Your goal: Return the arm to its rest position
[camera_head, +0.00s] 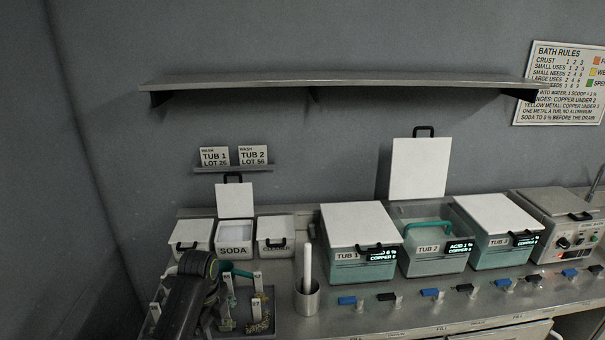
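My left arm (190,295) comes up from the bottom left, a dark link with a rounded joint, over the left end of the counter. Its gripper fingers cannot be made out; they are hidden behind the arm or among the small items there. A teal bar, like a handle, (238,273) shows just right of the arm; I cannot tell whether the gripper touches it. My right arm and gripper are not in view.
A tray (228,325) with numbered tags lies beside the arm. A metal cup (307,299) holds a white rod. Open SODA box (235,232), lidded Tub 1 (360,225), open Tub 2 (435,262) and Tub 3 (497,215) stand behind. A shelf (340,81) hangs above.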

